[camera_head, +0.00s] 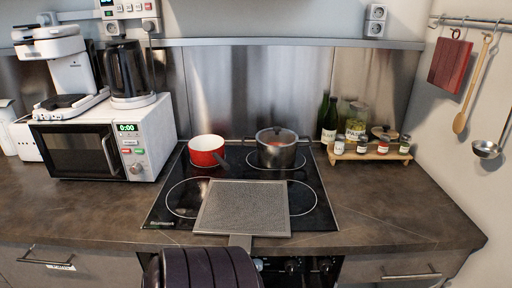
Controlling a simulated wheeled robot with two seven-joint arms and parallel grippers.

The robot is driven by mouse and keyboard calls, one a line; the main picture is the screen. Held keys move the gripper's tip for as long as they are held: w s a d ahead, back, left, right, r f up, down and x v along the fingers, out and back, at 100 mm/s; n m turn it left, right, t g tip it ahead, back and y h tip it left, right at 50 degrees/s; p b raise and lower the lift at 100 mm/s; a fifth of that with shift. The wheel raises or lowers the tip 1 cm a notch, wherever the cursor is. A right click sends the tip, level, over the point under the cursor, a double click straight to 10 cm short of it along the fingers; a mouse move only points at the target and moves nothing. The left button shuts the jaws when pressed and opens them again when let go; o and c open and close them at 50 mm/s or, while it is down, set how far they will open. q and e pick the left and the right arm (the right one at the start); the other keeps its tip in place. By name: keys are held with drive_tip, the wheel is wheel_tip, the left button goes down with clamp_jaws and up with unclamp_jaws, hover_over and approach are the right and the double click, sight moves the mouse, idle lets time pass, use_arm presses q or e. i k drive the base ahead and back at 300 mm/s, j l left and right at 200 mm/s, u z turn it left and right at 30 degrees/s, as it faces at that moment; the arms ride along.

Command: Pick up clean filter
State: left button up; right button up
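A flat, square grey mesh panel, which looks like the filter (243,207), is in the middle front of the camera_head view. It appears over the front part of the black cooktop (325,215); I cannot tell whether it rests flat on the glass. A short grey tab (240,241) shows at its front edge and reaches past the counter edge. Neither of my grippers can be made out in this view. A dark, ribbed, rounded thing (205,270) is just below the tab at the bottom edge; I cannot tell what it is.
A red pot (206,150) and a steel pot (277,150) stand on the back of the cooktop. A microwave (85,148) with a kettle (127,72) and coffee machine (68,72) is at left. A jar rack (369,151) stands at right. The right counter (415,205) front is clear.

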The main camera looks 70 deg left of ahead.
sight(242, 210)
drive_tip(key=u, duration=2.35)
